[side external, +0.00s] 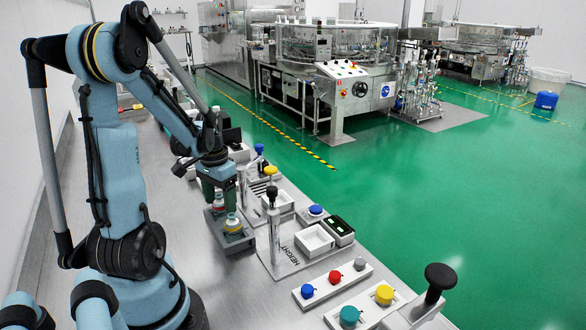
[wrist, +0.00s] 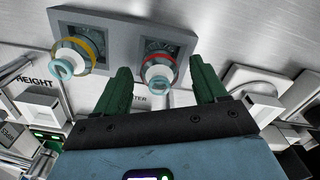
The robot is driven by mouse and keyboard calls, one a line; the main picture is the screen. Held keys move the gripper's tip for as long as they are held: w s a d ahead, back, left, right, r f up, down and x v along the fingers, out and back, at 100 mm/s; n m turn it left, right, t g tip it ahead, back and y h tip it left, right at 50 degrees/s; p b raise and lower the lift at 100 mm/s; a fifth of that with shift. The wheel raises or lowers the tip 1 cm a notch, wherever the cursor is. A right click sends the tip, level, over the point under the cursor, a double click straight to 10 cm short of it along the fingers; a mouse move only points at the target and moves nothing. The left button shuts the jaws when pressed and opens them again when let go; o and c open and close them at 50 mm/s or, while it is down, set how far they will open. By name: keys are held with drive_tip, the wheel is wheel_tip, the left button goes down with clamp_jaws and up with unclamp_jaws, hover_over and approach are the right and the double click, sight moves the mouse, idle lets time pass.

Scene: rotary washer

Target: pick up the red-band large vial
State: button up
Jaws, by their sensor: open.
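The red-band large vial (wrist: 158,70) stands in the right socket of a grey two-socket holder (wrist: 111,33). In the wrist view its pale cap and red ring show between the two green fingers of my gripper (wrist: 160,66). The fingers are open, one on each side, with visible gaps to the vial. In the side view my gripper (side external: 219,202) is low over the far part of the holder (side external: 240,242), and its fingers partly hide the vial there. The yellow-band vial (wrist: 76,55) stands in the left socket, outside the fingers; it also shows in the side view (side external: 232,222).
A height gauge with a black knob (side external: 272,192) stands right of the holder. White trays (side external: 314,239), a dark scale (side external: 339,231) and a button strip (side external: 334,285) lie nearer along the bench. Bare bench metal (side external: 215,262) lies in front of the holder.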

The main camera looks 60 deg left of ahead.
drive_tip(key=shift+f, duration=0.6)
drive_tip(key=c, duration=1.1)
drive_tip(key=shift+r, duration=0.2)
